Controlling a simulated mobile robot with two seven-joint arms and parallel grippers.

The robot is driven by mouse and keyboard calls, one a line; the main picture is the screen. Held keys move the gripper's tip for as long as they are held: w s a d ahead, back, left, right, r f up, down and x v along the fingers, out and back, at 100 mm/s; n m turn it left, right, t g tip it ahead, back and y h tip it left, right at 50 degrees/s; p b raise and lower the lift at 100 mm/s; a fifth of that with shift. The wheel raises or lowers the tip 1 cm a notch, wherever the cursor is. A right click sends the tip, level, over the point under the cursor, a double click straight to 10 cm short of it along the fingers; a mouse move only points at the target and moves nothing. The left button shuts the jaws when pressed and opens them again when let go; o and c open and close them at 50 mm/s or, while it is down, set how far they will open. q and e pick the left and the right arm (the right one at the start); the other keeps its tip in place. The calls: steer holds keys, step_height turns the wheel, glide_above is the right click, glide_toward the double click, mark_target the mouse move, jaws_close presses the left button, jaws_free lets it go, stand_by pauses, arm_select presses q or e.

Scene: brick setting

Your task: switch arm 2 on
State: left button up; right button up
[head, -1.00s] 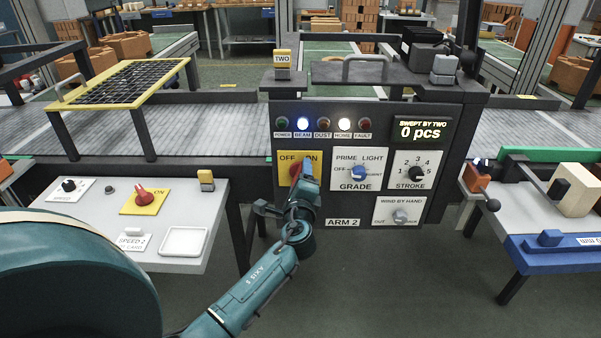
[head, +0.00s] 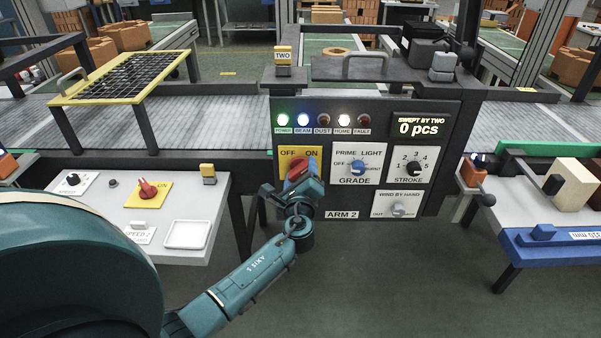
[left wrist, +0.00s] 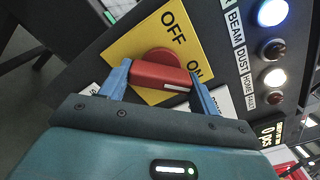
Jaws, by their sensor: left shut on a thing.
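The arm 2 panel (head: 340,208) stands in the middle of the head view. On its yellow OFF/ON plate sits a red rotary switch (head: 298,170), turned aslant towards ON. My left gripper (head: 302,182) is at this switch and covers its lower part. In the left wrist view the blue fingers are shut on the two ends of the red switch (left wrist: 160,76), and its white mark lies on the ON side. The green POWER lamp (head: 283,120) is lit. The display (head: 419,126) reads 0 pcs. My right gripper is not in view.
The GRADE knob (head: 358,168), STROKE knob (head: 413,168) and hand-wind knob (head: 398,209) are close to the right. A grey side table (head: 190,205) on the left holds another red switch (head: 146,189) and a white tray (head: 187,234). A conveyor (head: 220,122) runs behind.

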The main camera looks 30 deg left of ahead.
arm_select(q)
steer(key=shift+r, duration=0.1)
steer(key=o, duration=1)
steer(key=b+v, duration=0.1)
steer(key=v, duration=1.2)
steer(key=shift+d, duration=0.1)
steer(key=s+d+f+n+g+h+p, duration=0.1)
steer(key=s+d+f+n+h, duration=0.2)
steer(key=f, duration=0.2)
steer(key=s+d+f+n+g+h, duration=0.2)
steer(key=s+f+n+h, duration=0.1)
steer(key=f, duration=0.2)
steer(key=s+d+n+h, duration=0.2)
steer(key=s+d+n, duration=0.1)
steer(key=n, duration=0.1)
steer(key=s+d+f+n+g+h+p, duration=0.1)
steer(key=s+d+n+h, duration=0.1)
steer(key=s+d+n, duration=0.1)
steer(key=s+d+f+n+h, duration=0.1)
steer(key=s+d+n+h, duration=0.1)
steer(key=s+d+n, duration=0.1)
steer(key=shift+s+f+n+g+h+p, duration=0.2)
steer(key=shift+s+n+g+h+p, duration=0.15)
steer(key=shift+s+n, duration=0.5)
